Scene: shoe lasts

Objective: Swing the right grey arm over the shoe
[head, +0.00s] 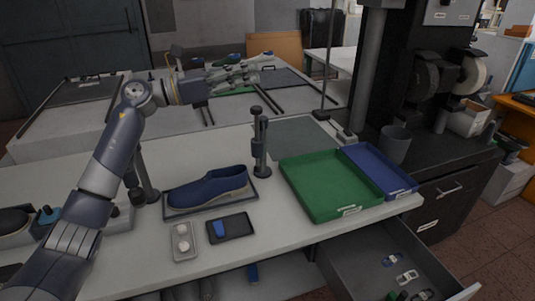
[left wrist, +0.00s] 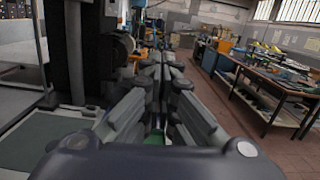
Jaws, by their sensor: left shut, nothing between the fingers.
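A dark blue shoe (head: 208,188) with a pale sole lies on a dark flat base (head: 240,201) on the white table. Another grey post (head: 146,178) stands left of the shoe, partly behind my left arm. My left gripper (head: 262,66) is shut and empty, raised above the table beyond the shoe, apart from both posts. Its closed fingers also show in the left wrist view (left wrist: 167,62). My right gripper is not in view.
A green tray (head: 322,180) and a blue tray (head: 382,170) sit at the table's right. Small trays (head: 184,253) (head: 246,224) lie in front of the shoe. An open drawer (head: 350,262) with toy cars juts out at front right. A dark machine (head: 400,85) stands behind.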

